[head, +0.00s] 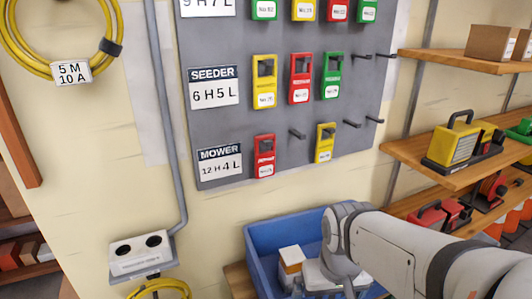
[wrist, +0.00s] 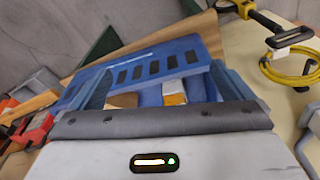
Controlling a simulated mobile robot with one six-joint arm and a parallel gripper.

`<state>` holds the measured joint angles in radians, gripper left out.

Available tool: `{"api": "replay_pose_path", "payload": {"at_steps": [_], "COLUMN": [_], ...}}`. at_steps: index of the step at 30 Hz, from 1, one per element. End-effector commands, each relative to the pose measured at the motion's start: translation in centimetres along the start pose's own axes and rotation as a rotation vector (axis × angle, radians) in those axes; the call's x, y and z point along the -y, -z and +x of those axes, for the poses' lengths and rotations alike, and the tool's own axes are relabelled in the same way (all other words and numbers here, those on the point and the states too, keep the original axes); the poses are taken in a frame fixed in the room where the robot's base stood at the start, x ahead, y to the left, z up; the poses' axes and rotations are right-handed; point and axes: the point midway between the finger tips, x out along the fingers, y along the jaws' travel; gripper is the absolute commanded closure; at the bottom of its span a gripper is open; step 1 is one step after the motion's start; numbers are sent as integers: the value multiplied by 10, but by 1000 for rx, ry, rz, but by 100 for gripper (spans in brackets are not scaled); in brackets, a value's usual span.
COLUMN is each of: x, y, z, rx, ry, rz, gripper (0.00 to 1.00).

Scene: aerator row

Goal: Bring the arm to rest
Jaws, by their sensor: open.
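My arm (head: 405,250) reaches in from the lower right in the head view, its wrist bent down over the blue crate (head: 262,240). My gripper (wrist: 162,100) is open, and its pale body and dark bar fill the lower part of the wrist view. Nothing shows clearly held in it. The slotted crate wall (wrist: 150,70) lies just beyond it. A white and orange box (head: 291,260) stands in the crate, left of my wrist. In the head view the gripper's tips are mostly hidden by my arm and the frame edge.
A grey pegboard (head: 225,135) with coloured tags and labels hangs behind the crate. A socket box (head: 140,254) and yellow cable (head: 160,288) are at the left.

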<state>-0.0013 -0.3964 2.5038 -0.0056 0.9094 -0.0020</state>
Motion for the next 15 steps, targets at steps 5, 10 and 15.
{"api": "replay_pose_path", "payload": {"at_steps": [5,10,15], "x": [-1,-2,-3], "y": [10,18,23], "z": [-79,-135,-179], "rx": [-28,-53,-77], "ry": [-1,-2,-2], "rz": [0,0,1], "gripper": [0,0,0]}}
